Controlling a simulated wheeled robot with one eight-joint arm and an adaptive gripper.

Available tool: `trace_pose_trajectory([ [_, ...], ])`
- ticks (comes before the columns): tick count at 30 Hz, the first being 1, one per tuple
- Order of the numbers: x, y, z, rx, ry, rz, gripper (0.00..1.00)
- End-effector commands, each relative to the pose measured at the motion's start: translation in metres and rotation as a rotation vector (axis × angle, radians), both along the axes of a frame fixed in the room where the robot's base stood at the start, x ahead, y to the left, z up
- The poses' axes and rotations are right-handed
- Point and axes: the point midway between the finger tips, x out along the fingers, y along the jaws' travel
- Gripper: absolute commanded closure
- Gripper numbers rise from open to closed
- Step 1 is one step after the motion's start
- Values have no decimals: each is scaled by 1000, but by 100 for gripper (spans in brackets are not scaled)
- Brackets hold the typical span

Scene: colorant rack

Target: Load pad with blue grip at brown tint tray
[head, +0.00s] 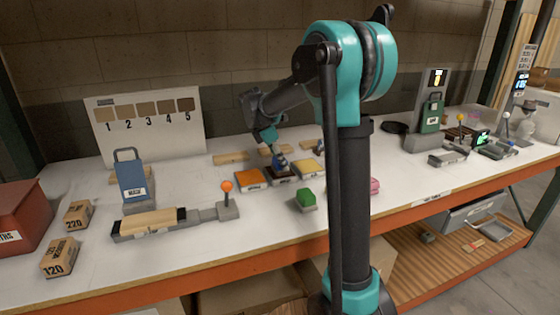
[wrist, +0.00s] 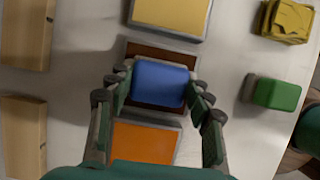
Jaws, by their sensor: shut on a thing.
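My gripper (wrist: 160,92) is shut on the blue grip of a pad (wrist: 160,84), one row of fingers on each side. The pad is over the brown tint tray (wrist: 160,51), whose brown shows above and below the grip in the wrist view. Whether the pad's underside touches the tint is hidden. In the head view my gripper (head: 277,150) points down at the blue grip (head: 282,162), with the brown tray (head: 283,178) under it. The orange tray (wrist: 145,142) and yellow tray (wrist: 171,14) flank the brown one.
A green-gripped pad (wrist: 274,93) and a crumpled yellow cloth (wrist: 287,21) lie to the right in the wrist view. Wooden blocks (wrist: 24,135) lie left. In the head view, a clamp fixture (head: 150,222) holds a wood piece, near a blue plate (head: 131,182).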

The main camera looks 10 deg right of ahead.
Motion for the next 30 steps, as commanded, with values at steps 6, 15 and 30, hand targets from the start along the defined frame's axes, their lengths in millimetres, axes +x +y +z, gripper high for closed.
trace_pose_trajectory([
  [6, -1, 0, 2, 2, 1, 0, 72],
  [15, -1, 0, 24, 1, 1, 0, 72],
  [30, 0, 0, 60, 1, 0, 0, 72],
])
